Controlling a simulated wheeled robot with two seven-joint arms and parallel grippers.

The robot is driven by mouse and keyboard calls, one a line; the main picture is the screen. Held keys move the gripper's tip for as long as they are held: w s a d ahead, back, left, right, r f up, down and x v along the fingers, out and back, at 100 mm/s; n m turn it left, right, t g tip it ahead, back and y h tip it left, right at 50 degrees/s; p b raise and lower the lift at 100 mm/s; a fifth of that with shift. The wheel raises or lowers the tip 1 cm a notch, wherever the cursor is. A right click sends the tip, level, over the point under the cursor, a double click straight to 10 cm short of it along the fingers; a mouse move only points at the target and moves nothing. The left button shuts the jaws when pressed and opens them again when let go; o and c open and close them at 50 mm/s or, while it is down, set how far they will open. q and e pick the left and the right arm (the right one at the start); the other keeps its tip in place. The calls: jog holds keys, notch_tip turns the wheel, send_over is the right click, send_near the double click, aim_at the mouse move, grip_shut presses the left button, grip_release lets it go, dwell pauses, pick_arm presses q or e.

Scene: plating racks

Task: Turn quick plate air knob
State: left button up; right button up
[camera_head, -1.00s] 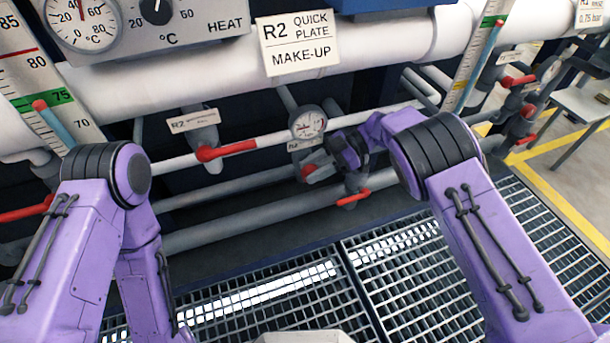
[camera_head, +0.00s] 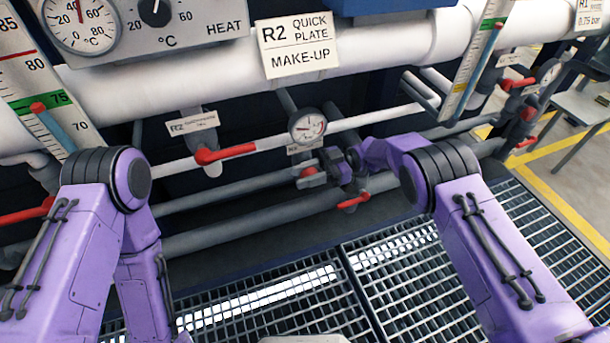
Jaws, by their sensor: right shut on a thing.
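A small red knob (camera_head: 308,172) with a grey body sits on the pipework just below a round white-faced gauge (camera_head: 307,126). My right gripper (camera_head: 322,166) reaches it from the right and is shut on it. The dark fingers partly hide the knob, and its exact angle is hard to read. The sign above reads R2 QUICK PLATE MAKE-UP (camera_head: 297,45). My left arm stands at the left, and its gripper is out of view.
A red lever (camera_head: 225,153) on the white pipe lies left of the gauge. Another red lever (camera_head: 354,200) sits just below my right gripper. More red-handled valves (camera_head: 520,83) stand at the right. Floor grating (camera_head: 400,280) lies below.

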jog(key=shift+f+y+b, duration=0.2)
jog(key=shift+y+b, duration=0.15)
jog(key=shift+y, duration=0.15)
jog(key=shift+r+g, duration=0.3)
pick_arm(q)
jog(key=shift+s+f, duration=0.1)
jog(key=shift+f, duration=0.65)
pick_arm(e)
jog(key=o, duration=0.7)
jog(key=shift+d, duration=0.1)
pick_arm(q)
jog(key=shift+f+b, duration=0.55)
jog(key=shift+f, duration=0.1)
pick_arm(e)
jog(key=shift+f+v, duration=0.1)
jog(key=shift+v, duration=2.5)
jog(key=shift+f+v, duration=0.15)
jog(key=shift+v, duration=2.45)
